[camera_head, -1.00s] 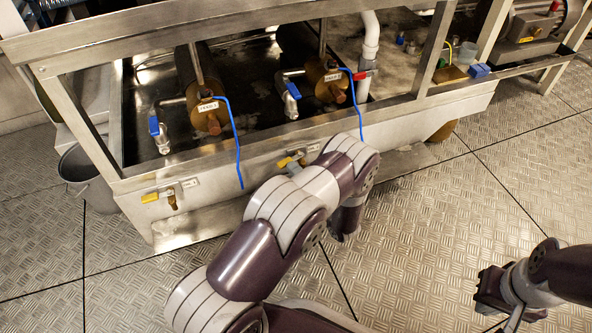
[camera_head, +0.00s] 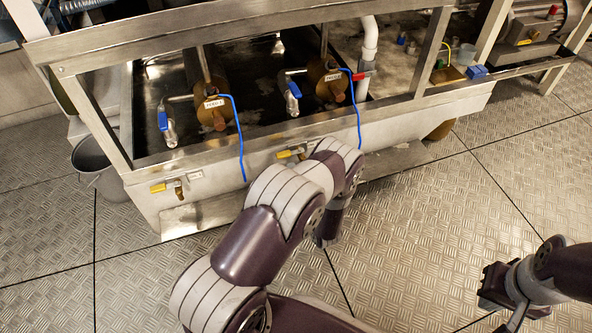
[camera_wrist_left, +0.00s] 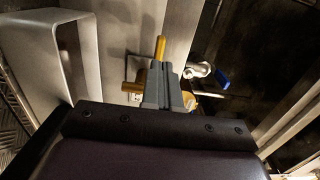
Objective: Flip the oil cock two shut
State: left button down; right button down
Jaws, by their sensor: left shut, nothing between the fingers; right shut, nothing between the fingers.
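Two yellow-handled cocks sit on the front wall of the steel trough. The left one (camera_head: 172,187) stands clear, with its handle along the wall and its spout down. The other one (camera_head: 288,154) is by my left arm, its handle pointing left along the wall and its lower part hidden. In the left wrist view its yellow handle (camera_wrist_left: 160,47) and brass spout (camera_wrist_left: 133,87) show right beside my left gripper (camera_wrist_left: 164,90). The fingers are shut and empty; whether they touch the handle I cannot tell. My right gripper (camera_head: 495,288) is shut, low over the floor at right.
Inside the trough (camera_head: 215,172) are two brass cylinders with blue-handled cocks (camera_head: 163,121) and (camera_head: 294,89). Blue tubes hang over its front rim. A ledge (camera_head: 395,160) juts out below the wall. A grey bucket (camera_head: 95,160) stands at left. The floor in front is clear.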

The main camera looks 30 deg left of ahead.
pick_arm(q)
jog(key=p+v, duration=0.4)
jog(key=v, duration=0.6)
jog(key=shift+s, duration=0.5)
jog(key=shift+f, duration=0.1)
